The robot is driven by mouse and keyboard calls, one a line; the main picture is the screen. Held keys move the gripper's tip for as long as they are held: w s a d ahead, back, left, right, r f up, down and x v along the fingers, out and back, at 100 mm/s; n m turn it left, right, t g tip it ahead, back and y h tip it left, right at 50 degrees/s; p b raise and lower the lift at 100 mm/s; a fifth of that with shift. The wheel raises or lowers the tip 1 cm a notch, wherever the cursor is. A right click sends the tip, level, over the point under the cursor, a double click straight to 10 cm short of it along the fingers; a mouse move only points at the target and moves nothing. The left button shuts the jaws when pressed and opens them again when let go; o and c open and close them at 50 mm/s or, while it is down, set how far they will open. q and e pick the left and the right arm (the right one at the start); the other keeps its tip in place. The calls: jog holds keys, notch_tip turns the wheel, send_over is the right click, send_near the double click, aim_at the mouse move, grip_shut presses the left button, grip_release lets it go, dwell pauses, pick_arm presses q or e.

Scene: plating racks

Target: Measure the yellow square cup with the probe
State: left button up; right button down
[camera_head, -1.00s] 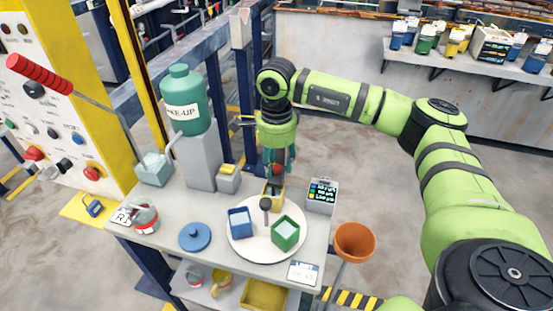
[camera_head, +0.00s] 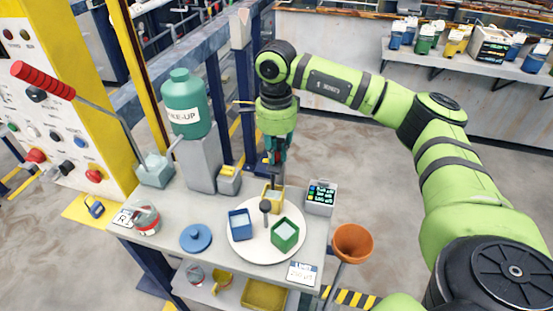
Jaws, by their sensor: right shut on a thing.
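The yellow square cup (camera_head: 277,205) stands at the back of a white round plate (camera_head: 243,252) and has pale liquid in it. A dark knob on a post (camera_head: 265,206) at the plate's middle partly covers the cup's front. My right gripper (camera_head: 275,157) is above the yellow cup, pointing down. It is shut on a slim dark thing, which seems to be the probe (camera_head: 274,176); its lower end is over the cup, and I cannot tell whether it touches the liquid. A meter with a lit screen (camera_head: 321,194) stands right of the cup. My left gripper is not in view.
A blue cup (camera_head: 240,226) and a green cup (camera_head: 285,236) share the plate. A blue lid (camera_head: 195,237) lies on the table to the left. A green make-up bottle (camera_head: 184,100) stands behind on a grey block. An orange funnel (camera_head: 353,244) is at the right edge.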

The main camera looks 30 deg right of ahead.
jog(key=shift+r, duration=0.5)
jog(key=shift+w, duration=0.15)
jog(key=c, duration=1.2)
grip_release()
jog(key=shift+o, duration=0.3)
jog(key=shift+a, duration=0.1)
notch_tip(320, 180, up, 12)
